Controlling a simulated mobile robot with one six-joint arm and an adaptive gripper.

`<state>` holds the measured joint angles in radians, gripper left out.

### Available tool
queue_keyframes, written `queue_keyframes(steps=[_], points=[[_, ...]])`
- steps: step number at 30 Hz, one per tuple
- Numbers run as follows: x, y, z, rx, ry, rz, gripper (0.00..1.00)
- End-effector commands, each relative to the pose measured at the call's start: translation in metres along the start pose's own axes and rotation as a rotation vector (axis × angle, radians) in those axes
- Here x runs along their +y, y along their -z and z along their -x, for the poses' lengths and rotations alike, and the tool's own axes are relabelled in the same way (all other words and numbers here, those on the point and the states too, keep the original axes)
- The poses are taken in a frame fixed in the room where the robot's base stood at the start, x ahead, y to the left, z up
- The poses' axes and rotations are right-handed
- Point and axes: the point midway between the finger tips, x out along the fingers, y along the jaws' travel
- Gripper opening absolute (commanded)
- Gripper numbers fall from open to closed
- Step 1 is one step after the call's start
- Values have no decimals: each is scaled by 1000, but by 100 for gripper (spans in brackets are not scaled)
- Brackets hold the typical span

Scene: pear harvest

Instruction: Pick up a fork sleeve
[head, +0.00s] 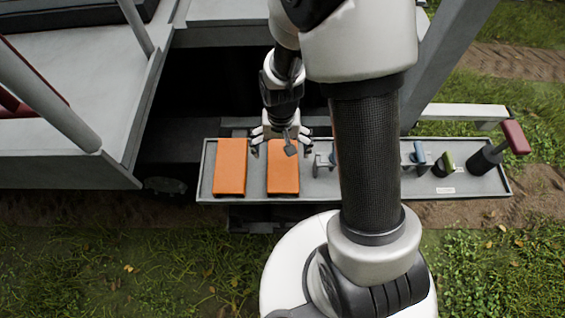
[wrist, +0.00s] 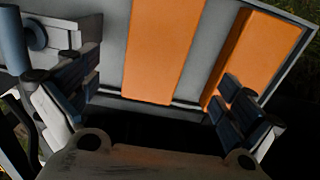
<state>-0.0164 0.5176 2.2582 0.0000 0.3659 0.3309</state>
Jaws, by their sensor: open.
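Two orange fork sleeves lie side by side on the grey tray (head: 257,200): a left one (head: 230,167) and a right one (head: 284,179) in the head view. My gripper (head: 282,142) is open and empty at the back end of the right sleeve, its fingers spread to either side. In the wrist view, that sleeve (wrist: 163,50) shows between my open fingers (wrist: 158,85), and the other sleeve (wrist: 257,50) is at the right, partly behind a finger. I cannot tell the height of the fingers above the tray.
A grey platform with posts stands at the left. Grass lies in front. My arm hides the tray's middle.

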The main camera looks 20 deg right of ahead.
Motion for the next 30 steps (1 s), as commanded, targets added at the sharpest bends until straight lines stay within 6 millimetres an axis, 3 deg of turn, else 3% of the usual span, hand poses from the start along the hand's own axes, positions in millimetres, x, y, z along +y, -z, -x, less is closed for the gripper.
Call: queue_keyframes(steps=[1, 4, 14, 22, 30], points=[[0, -1, -15, -5, -2, 0, 100], [0, -1, -31, -3, -1, 0, 100], [1, 1, -51, 0, 0, 0, 100], [5, 4, -91, -2, -1, 0, 100], [5, 4, -95, 1, 0, 0, 100]])
